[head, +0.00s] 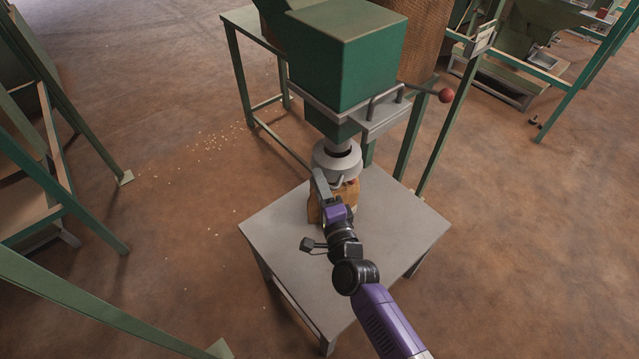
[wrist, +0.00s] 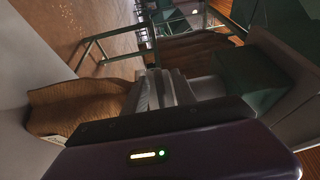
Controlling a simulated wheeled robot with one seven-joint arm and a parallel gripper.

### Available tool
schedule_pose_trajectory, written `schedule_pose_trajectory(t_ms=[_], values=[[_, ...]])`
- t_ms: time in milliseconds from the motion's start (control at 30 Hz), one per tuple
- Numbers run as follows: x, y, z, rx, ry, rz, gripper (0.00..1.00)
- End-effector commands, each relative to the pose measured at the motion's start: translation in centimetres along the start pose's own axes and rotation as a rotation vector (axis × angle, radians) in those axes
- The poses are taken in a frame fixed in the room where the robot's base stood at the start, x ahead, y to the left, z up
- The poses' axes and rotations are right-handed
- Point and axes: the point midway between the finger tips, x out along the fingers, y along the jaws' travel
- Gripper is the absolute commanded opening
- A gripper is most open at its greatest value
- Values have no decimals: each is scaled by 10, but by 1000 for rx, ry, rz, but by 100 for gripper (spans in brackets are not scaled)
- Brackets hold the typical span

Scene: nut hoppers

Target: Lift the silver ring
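The silver ring (head: 336,163) is a pale grey collar around the spout under the green hopper (head: 345,60). It sits just above a brown sack (head: 347,193) that stands on a grey table. My gripper (head: 320,182) is at the near left side of the ring, with a grey finger up close to its edge; I cannot tell whether it touches. In the wrist view, grey finger-like bars (wrist: 163,90) stand between the sack (wrist: 75,108) and the hopper parts. Whether the fingers are apart or closed on the ring is hidden.
The grey table (head: 290,245) is bare around the sack. A lever with a red knob (head: 445,95) sticks out right of the hopper. Green frame legs (head: 237,75) stand behind. Small pale bits (head: 212,142) lie scattered on the brown floor.

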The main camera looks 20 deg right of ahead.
Motion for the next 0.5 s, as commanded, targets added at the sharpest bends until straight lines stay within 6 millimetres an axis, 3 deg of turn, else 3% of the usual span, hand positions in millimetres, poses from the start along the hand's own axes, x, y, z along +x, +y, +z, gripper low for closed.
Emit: schedule_pose_trajectory(t_ms=[100, 300, 500], values=[[0, 0, 0, 0, 0, 0, 32], [0, 0, 0, 0, 0, 0, 0], [0, 0, 0, 0, 0, 0, 0]])
